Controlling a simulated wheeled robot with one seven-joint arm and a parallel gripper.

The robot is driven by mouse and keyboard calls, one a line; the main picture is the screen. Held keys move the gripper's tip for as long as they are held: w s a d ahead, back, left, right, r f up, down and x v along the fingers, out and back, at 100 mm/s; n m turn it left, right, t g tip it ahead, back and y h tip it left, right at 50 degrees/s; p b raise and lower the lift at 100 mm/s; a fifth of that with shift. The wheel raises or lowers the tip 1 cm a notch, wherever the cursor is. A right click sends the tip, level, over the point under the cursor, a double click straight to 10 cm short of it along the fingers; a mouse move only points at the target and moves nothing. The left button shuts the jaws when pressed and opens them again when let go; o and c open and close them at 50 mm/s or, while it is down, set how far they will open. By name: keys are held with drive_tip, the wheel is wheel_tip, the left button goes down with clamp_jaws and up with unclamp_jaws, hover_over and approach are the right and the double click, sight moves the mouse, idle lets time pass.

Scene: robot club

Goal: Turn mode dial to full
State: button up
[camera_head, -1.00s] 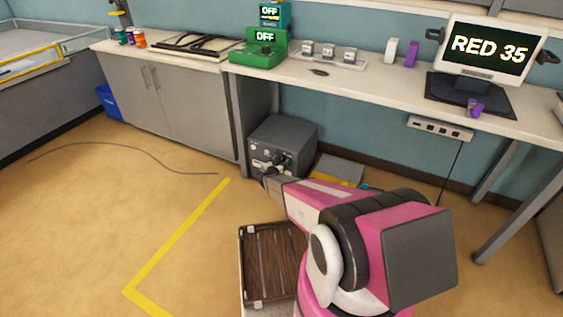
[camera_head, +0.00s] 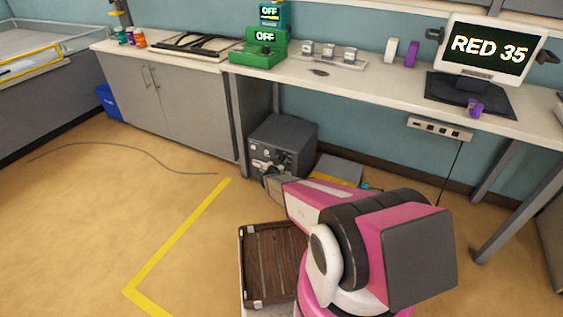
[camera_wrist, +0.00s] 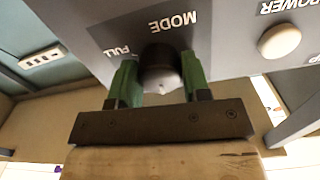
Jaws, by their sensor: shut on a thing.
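The grey control box (camera_head: 292,130) stands on the floor under the long bench. In the wrist view its grey panel (camera_wrist: 222,45) fills the upper part, with upside-down labels reading MODE, FULL and POWER. The dark round mode dial (camera_wrist: 160,66) sits beside the MODE label, with the FULL label to its left. My gripper (camera_wrist: 157,82) is shut on the mode dial, one green finger on each side of it. The dial's pointer mark is not clear. In the head view my arm covers the gripper's lower side.
A light round POWER knob (camera_wrist: 279,41) is to the right of the dial. A bench leg (camera_head: 240,120) stands left of the box. Open floor (camera_head: 110,200) spreads to the left.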

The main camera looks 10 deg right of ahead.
drive_tip(key=m, duration=1.6)
drive_tip(key=shift+m, duration=0.4)
drive_tip(key=m, duration=0.6)
idle(0.3)
drive_tip(key=o, duration=0.9)
